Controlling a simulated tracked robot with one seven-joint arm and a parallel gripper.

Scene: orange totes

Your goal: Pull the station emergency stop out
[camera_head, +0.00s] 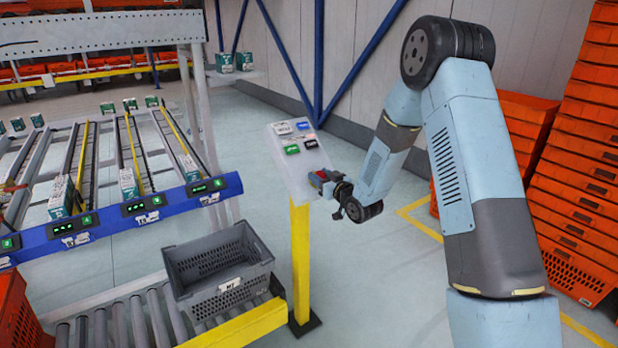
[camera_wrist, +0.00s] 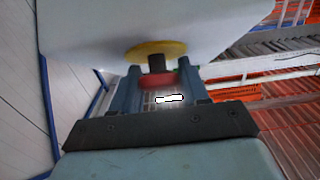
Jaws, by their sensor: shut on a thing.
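The station emergency stop (camera_wrist: 157,78) has a red head on a dark stem with a yellow ring behind it, on the pale underside of the panel in the wrist view. My gripper (camera_wrist: 157,85) has its two blue-grey fingers on either side of the red head and is shut on it. In the head view my gripper (camera_head: 322,180) is at the lower right part of the white control panel (camera_head: 284,160) on a yellow post (camera_head: 300,250). The gripper hides most of the stop there.
A grey crate (camera_head: 222,270) stands on the roller conveyor (camera_head: 130,325) left of the post. Stacked orange totes (camera_head: 575,170) stand at the right. Floor behind the post is clear.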

